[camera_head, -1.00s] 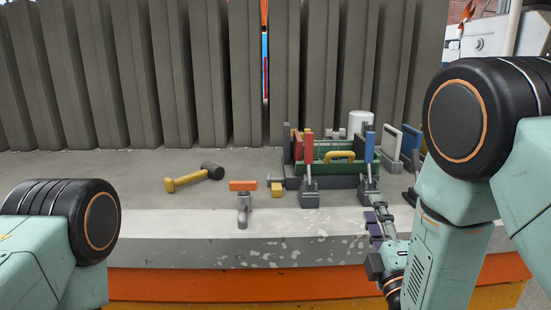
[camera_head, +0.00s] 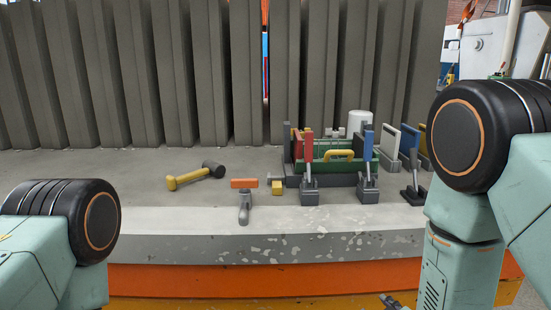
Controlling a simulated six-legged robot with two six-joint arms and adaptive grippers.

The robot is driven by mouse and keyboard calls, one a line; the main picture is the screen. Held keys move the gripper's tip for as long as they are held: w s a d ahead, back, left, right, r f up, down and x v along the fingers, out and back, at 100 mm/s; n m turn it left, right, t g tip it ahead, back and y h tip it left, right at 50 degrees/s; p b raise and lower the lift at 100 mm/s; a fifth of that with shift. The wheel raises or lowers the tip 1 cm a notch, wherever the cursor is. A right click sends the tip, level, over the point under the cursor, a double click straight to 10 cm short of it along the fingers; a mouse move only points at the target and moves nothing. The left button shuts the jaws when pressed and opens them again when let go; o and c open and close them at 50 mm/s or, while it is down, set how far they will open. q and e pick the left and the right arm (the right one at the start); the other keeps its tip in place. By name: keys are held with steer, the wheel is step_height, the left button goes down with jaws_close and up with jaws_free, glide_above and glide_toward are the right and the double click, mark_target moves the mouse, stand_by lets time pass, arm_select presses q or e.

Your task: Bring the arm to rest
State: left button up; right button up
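My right arm (camera_head: 463,250) hangs down at the right side, in front of the ledge. Only a small dark piece at its lower end, seemingly part of my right gripper (camera_head: 393,302), shows at the bottom edge. Its fingers cannot be made out. It is apart from everything on the ledge. My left arm (camera_head: 60,230) shows at the lower left, and its gripper is out of the picture.
A white cylinder (camera_head: 360,122) stands behind. Grey ribbed panels (camera_head: 140,70) close the back.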

steer(key=s+f+m+g, duration=0.3)
steer(key=s+f+g, duration=0.3)
steer(key=s, duration=1)
steer(key=s+d+f+m+g+p, duration=0.1)
steer(key=s+f+m+g, duration=0.3)
steer(key=s+f, duration=0.5)
steer(key=s+g, duration=0.2)
steer(key=s, duration=0.5)
steer(key=shift+d, duration=0.25)
